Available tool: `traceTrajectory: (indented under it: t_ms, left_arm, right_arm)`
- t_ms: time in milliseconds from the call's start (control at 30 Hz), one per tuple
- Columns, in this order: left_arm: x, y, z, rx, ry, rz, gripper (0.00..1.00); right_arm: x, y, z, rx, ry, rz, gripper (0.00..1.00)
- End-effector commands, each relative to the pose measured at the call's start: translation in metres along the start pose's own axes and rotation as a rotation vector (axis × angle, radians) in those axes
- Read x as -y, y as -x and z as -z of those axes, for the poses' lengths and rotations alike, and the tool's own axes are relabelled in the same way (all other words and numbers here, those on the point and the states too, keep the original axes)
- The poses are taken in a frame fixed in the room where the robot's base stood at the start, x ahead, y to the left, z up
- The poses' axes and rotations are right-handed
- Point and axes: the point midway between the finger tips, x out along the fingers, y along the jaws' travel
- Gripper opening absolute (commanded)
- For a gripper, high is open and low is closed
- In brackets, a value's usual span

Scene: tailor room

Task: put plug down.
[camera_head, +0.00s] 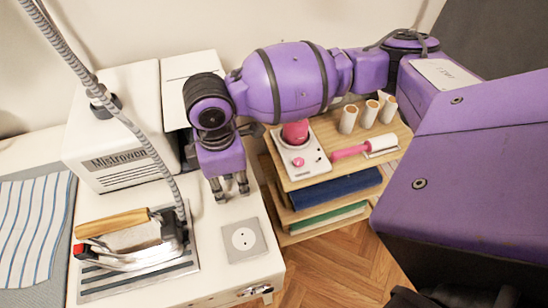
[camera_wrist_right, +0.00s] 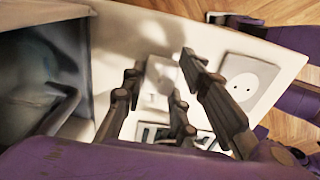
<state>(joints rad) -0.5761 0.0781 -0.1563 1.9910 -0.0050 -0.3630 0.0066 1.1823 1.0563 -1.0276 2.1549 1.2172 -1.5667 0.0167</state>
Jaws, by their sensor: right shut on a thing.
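My right gripper (camera_head: 232,192) points down over the white ironing station top, just behind the socket plate. It is shut on the plug (camera_wrist_right: 160,76), which shows as a pale, blurred shape between the fingers (camera_wrist_right: 158,95) in the right wrist view. In the head view the plug is hidden by the gripper. The grey socket plate (camera_head: 243,240) with a round white outlet lies in the top, in front of the gripper; it also shows right of the fingers in the right wrist view (camera_wrist_right: 250,85). My left gripper is not in view.
An iron (camera_head: 125,235) with a wooden handle rests on a striped metal plate to the left. A white machine (camera_head: 120,125) stands behind it. A wooden shelf (camera_head: 350,172) with spools, a pink roller and folded cloths stands to the right. A striped cloth (camera_head: 30,225) lies far left.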

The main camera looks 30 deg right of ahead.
Motion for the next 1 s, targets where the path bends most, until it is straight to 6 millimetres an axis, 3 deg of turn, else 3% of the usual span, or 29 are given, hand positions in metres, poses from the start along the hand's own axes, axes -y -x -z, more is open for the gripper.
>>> traceTrajectory:
  t_ms: [700, 733, 833, 1000]
  left_arm:
    - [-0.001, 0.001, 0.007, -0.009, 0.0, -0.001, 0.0]
    - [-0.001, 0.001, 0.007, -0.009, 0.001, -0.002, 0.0]
    - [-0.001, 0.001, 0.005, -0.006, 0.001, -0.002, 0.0]
    - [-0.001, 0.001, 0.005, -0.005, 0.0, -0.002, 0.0]
  right_arm:
    - [-0.001, -0.009, 0.001, -0.002, -0.001, -0.004, 0.0]
    - [-0.001, -0.01, 0.001, -0.002, -0.001, -0.004, 0.31]
    - [-0.001, -0.009, 0.001, -0.002, 0.0, -0.004, 0.44]
    - [-0.001, -0.009, 0.001, -0.002, 0.0, -0.005, 0.46]
